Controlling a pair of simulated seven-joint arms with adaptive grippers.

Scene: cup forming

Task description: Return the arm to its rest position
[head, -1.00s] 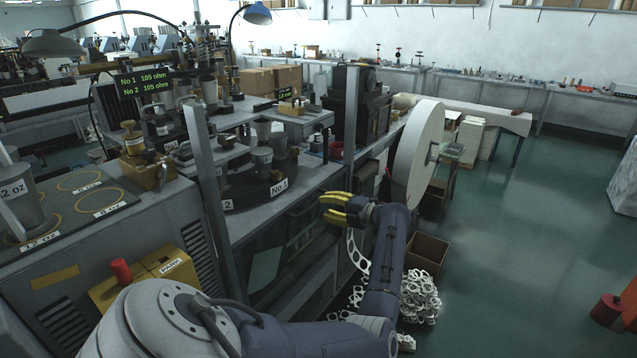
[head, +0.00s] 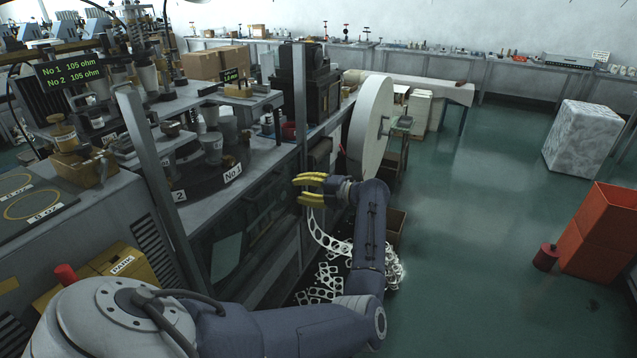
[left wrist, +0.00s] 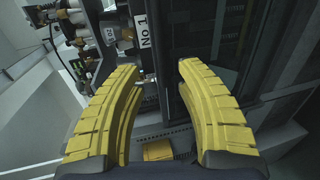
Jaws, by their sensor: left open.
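My left arm comes in from the lower left in the head view. Its gripper (head: 312,189) has yellow fingers and hangs in front of the machine's front side, below the table-top level. In the left wrist view the two yellow fingers (left wrist: 160,110) are spread apart with nothing between them. The cup forming machine (head: 205,178) carries a dark turntable labelled No 1 and 2, with several cups on it. The "No 1" label also shows beyond the fingers in the left wrist view (left wrist: 145,33). My right gripper is not in view.
A large white paper roll (head: 369,130) stands behind the gripper. White punched scrap strips (head: 322,282) lie on the floor below, beside a cardboard box (head: 396,226). An upright metal post (head: 155,175) stands left of the gripper.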

